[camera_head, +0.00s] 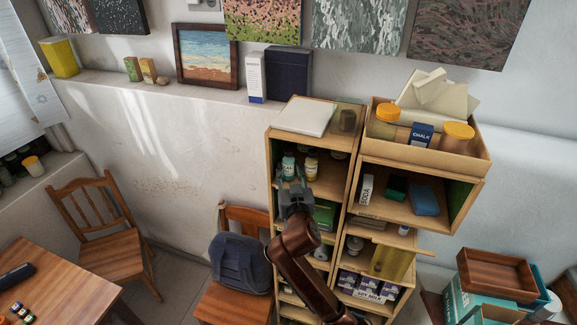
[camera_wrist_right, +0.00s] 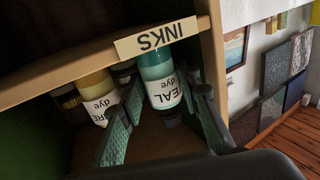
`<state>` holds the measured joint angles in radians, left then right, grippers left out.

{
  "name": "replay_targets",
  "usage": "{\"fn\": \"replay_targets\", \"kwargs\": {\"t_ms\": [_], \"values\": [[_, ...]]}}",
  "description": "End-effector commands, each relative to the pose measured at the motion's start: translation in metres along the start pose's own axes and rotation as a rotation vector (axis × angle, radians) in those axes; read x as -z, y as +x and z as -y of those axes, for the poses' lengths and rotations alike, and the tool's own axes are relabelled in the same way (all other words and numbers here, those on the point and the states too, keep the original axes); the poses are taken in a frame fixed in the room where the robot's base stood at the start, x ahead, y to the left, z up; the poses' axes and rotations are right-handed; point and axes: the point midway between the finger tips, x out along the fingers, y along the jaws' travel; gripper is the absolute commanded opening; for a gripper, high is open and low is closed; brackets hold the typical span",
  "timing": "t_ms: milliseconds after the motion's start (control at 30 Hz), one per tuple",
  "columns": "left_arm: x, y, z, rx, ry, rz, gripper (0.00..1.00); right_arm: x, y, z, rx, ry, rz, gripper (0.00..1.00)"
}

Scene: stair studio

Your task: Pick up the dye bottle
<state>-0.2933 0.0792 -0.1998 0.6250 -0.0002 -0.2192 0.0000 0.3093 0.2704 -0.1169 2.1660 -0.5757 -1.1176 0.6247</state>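A teal dye bottle (camera_head: 289,167) stands on the upper shelf of the left cabinet column; its lower part is hidden by my gripper. In the right wrist view, seen upside down, the teal bottle (camera_wrist_right: 158,70) has a white label. An ochre dye bottle (camera_head: 311,166) stands just right of it; it also shows in the right wrist view (camera_wrist_right: 97,88). My right gripper (camera_head: 291,185) reaches into this shelf from the front. In the right wrist view, its fingers (camera_wrist_right: 160,95) are apart, one on each side of the teal bottle. Firm contact is not visible. My left gripper is out of view.
An "INKS" tag (camera_wrist_right: 155,37) is on the shelf edge by the bottles. The cabinet's side wall (camera_wrist_right: 213,70) is close to one finger. A white slab (camera_head: 304,116) and a dark cup (camera_head: 347,120) are on top. A chair with a blue bag (camera_head: 240,262) stands left of the cabinet.

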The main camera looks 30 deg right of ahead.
Motion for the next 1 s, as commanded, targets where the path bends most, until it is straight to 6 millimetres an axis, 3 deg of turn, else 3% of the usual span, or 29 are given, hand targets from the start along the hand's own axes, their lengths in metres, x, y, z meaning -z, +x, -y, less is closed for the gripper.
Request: {"fn": "replay_targets", "kwargs": {"t_ms": [333, 667, 967, 1000], "values": [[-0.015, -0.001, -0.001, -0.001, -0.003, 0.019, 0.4, 0.001, 0.0, -0.001, -0.001, 0.0, -0.003, 0.02], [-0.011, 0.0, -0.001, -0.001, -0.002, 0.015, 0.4, 0.005, 0.0, -0.001, -0.001, 0.001, -0.004, 0.02], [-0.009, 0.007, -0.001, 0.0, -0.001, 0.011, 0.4, 0.038, -0.001, 0.0, 0.002, 0.004, -0.007, 0.02], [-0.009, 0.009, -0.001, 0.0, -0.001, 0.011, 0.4, 0.036, -0.008, 0.001, 0.003, 0.004, -0.004, 0.02]]}}
